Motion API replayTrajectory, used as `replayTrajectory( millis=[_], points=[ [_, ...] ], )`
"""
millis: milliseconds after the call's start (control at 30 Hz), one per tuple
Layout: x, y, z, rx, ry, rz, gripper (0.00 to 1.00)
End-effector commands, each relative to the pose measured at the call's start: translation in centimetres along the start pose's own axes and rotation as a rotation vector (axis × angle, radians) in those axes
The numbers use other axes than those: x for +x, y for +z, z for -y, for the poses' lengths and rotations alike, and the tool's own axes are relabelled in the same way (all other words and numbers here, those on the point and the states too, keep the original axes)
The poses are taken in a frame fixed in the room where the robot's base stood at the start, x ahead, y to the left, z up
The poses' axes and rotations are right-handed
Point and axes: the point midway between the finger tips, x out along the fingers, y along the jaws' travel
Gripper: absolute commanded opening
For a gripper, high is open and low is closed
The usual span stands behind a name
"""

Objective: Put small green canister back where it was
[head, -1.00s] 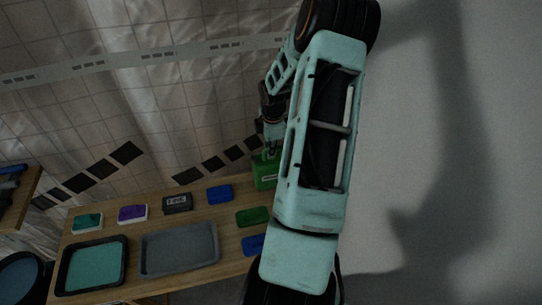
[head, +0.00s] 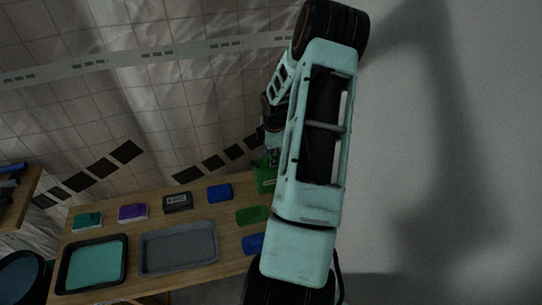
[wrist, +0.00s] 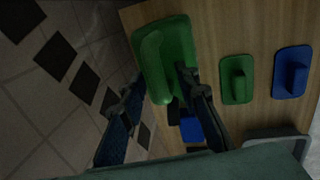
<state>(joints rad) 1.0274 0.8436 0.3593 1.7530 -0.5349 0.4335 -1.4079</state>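The green canister (head: 264,181) stands on the wooden table near its back right, partly hidden behind my arm in the head view. In the wrist view the green canister (wrist: 172,40) is at the top centre, with a raised handle-like ridge on its top. My gripper (wrist: 160,78) has its fingers spread, one to the left of the ridge and one over the canister's right part. I cannot tell whether either finger touches it. In the head view my gripper (head: 271,157) is just above the canister, mostly hidden by my arm.
A green pad (head: 252,215) and a blue pad (head: 253,244) lie in front of the canister. Another blue block (head: 219,193), a dark labelled box (head: 177,202), purple block (head: 132,212) and teal block (head: 88,222) line the back. A grey tray (head: 180,262) and teal tray (head: 95,265) are in front.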

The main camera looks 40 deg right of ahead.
Motion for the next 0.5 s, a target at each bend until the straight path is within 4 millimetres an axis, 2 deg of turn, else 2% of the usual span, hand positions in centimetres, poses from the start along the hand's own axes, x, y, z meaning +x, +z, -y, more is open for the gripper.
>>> replayTrajectory(
  millis=[300,500],
  points=[
    [-0.8,0.1,-0.1,0.000,0.002,0.001,0.29],
    [-4.0,0.1,-0.2,0.000,0.004,0.002,0.29]
  ],
)
